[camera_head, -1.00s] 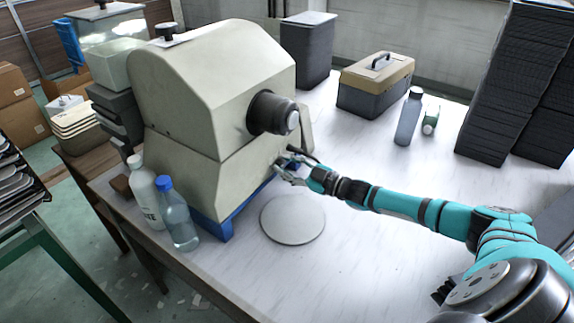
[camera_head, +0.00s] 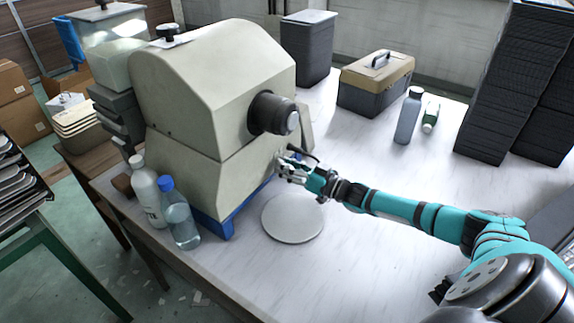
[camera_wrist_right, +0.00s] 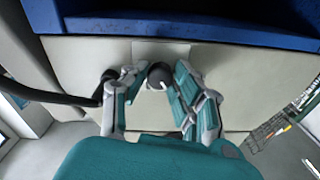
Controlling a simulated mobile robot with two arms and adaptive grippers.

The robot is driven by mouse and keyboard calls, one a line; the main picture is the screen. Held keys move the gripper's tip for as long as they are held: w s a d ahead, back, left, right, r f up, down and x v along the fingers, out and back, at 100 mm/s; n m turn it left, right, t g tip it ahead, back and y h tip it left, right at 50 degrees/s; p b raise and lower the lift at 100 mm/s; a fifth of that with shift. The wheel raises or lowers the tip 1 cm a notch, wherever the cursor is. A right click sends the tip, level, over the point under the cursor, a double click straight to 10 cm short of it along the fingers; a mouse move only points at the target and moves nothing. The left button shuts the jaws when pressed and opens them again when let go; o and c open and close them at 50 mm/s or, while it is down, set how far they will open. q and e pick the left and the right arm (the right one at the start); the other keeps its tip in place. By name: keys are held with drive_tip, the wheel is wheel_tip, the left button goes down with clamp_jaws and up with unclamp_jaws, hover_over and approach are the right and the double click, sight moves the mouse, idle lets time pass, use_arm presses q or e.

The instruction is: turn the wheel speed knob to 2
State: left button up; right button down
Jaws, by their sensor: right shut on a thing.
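The wheel speed knob (camera_wrist_right: 159,77) is a small dark round knob on the beige front panel of the machine (camera_head: 205,85). It shows in the right wrist view, with a pale plate behind it. My right gripper (camera_head: 283,166) is at the machine's lower front face in the head view. In the right wrist view, the fingers of the right gripper (camera_wrist_right: 156,72) are closed on the knob from both sides. In the head view the knob is hidden by the gripper. I cannot read the dial marks or the pointer. My left gripper is not in view.
A dark cylindrical hub (camera_head: 272,113) sticks out above my right gripper. A round grey disc (camera_head: 292,219) lies on the table below it. Two bottles (camera_head: 180,214) stand left of the blue base (camera_head: 232,216). A dark cable (camera_wrist_right: 60,96) runs beside the fingers.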

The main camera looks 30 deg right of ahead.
drive_tip(key=shift+f, duration=0.1)
idle(0.5)
drive_tip(key=c, duration=1)
unclamp_jaws()
drive_tip(key=shift+c, duration=0.2)
drive_tip(key=shift+s, duration=0.1)
drive_tip(key=v, duration=1.1)
drive_tip(key=shift+s+d, duration=0.2)
drive_tip(key=shift+s, duration=0.2)
